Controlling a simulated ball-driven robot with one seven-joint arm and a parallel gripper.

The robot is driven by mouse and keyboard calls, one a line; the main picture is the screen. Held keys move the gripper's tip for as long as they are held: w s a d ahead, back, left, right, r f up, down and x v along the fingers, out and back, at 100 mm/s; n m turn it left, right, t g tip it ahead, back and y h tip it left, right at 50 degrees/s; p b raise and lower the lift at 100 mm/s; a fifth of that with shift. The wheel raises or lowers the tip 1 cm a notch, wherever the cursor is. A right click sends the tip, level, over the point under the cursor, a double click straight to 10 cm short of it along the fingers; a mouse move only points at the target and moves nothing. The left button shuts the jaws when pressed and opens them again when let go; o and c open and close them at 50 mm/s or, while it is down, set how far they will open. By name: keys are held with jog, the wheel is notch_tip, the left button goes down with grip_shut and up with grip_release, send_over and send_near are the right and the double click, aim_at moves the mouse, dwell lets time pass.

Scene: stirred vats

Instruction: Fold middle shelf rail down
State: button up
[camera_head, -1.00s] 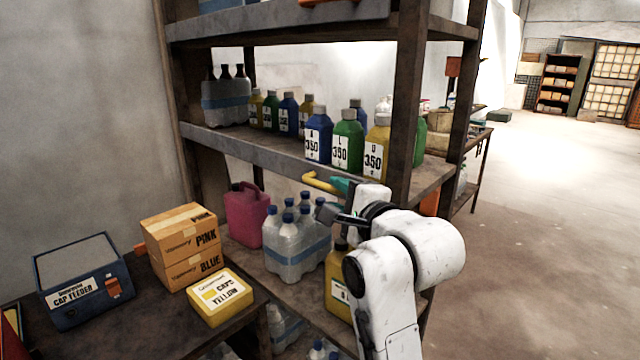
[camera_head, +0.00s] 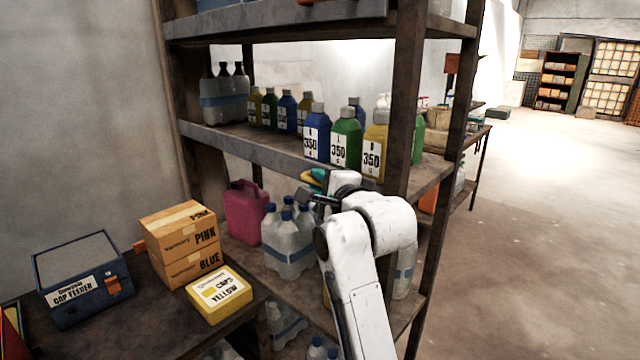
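The middle shelf's front rail (camera_head: 245,145) is a long grey strip along the shelf's front edge, below the row of bottles. A yellow handle (camera_head: 310,182) shows under its right part, mostly covered by my gripper (camera_head: 313,184). My white arm comes up from the lower right, in front of the shelf's right half. The gripper is at the yellow handle, with teal and dark parts around it. Whether the fingers are closed on the handle is too small and covered to tell.
Blue, green and yellow 350 bottles (camera_head: 345,142) stand just behind the rail. Below are a pink jug (camera_head: 243,210) and a pack of clear bottles (camera_head: 288,242). The right front post (camera_head: 405,100) rises close behind my arm. Boxes (camera_head: 182,245) sit on the left table.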

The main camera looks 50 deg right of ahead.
grip_shut()
jog(key=shift+a+f, duration=0.1)
jog(key=shift+f, duration=0.1)
notch_tip(320, 180, down, 8)
jog(key=n+t+y+b, duration=0.5)
jog(key=n+t+b, duration=0.1)
jog(key=n+b, duration=1.3)
jog(key=n, duration=0.3)
jog(key=shift+d+r+b, duration=0.2)
jog(key=shift+d+b, duration=0.15)
jog(key=shift+r+n, duration=0.1)
jog(key=shift+n, duration=0.3)
jog(key=shift+y, duration=0.4)
